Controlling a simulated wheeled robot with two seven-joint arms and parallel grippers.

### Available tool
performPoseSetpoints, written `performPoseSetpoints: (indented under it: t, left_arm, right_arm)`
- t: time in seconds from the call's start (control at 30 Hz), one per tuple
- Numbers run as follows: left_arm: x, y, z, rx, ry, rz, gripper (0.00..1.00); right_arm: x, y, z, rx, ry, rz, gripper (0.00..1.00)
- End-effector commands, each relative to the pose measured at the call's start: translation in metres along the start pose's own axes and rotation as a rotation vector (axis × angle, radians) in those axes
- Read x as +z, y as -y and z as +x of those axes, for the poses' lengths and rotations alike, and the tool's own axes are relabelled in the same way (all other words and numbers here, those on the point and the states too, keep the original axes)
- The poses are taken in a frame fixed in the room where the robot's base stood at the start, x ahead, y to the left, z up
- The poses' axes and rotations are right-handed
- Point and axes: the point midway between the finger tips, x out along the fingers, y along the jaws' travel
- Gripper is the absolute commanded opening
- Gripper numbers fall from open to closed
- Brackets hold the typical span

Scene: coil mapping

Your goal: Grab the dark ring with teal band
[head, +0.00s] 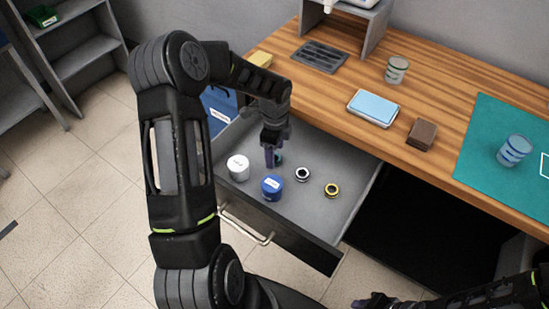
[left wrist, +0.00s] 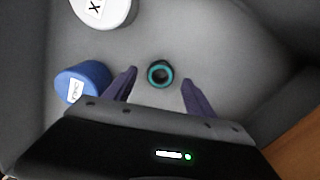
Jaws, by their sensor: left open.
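The dark ring with a teal band (left wrist: 160,73) lies on the drawer floor. In the left wrist view it sits between the tips of my left gripper's two purple fingers (left wrist: 159,77), with a gap on each side. In the head view my left gripper (head: 270,156) points down into the open drawer, and only a bit of the teal ring (head: 279,158) shows beside its fingers. The left gripper is open and empty. My right gripper (head: 374,301) is at the bottom edge of the head view, and its finger opening cannot be made out.
The wooden desk (head: 440,95) overhangs the drawer's back.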

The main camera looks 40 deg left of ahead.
Motion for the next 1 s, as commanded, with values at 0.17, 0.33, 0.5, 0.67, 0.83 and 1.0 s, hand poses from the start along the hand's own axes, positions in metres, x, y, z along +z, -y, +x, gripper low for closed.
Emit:
performPoseSetpoints:
  t: [0.17, 0.33, 0.5, 0.67, 0.83, 1.0]
  left_arm:
    - [0.000, 0.000, 0.018, 0.000, 0.000, 0.001, 0.64]
    - [0.000, 0.001, 0.019, -0.002, 0.000, 0.000, 0.64]
    - [0.000, 0.000, 0.018, -0.001, 0.000, 0.000, 0.64]
    - [0.000, 0.000, 0.018, -0.001, 0.000, 0.001, 0.64]
    - [0.000, 0.000, 0.018, -0.001, 0.000, 0.001, 0.58]
    - [0.000, 0.000, 0.018, -0.001, 0.000, 0.001, 0.44]
  right_arm:
    - [0.000, 0.001, -0.002, 0.000, 0.000, 0.000, 0.36]
    - [0.000, 0.001, -0.002, 0.000, 0.000, 0.000, 0.36]
    - [0.000, 0.001, -0.001, 0.000, 0.000, 0.000, 0.36]
    - [0.000, 0.001, -0.001, 0.000, 0.000, 0.000, 0.36]
    - [0.000, 0.001, -0.001, 0.000, 0.000, 0.000, 0.36]
    - [0.000, 0.001, -0.001, 0.000, 0.000, 0.000, 0.36]
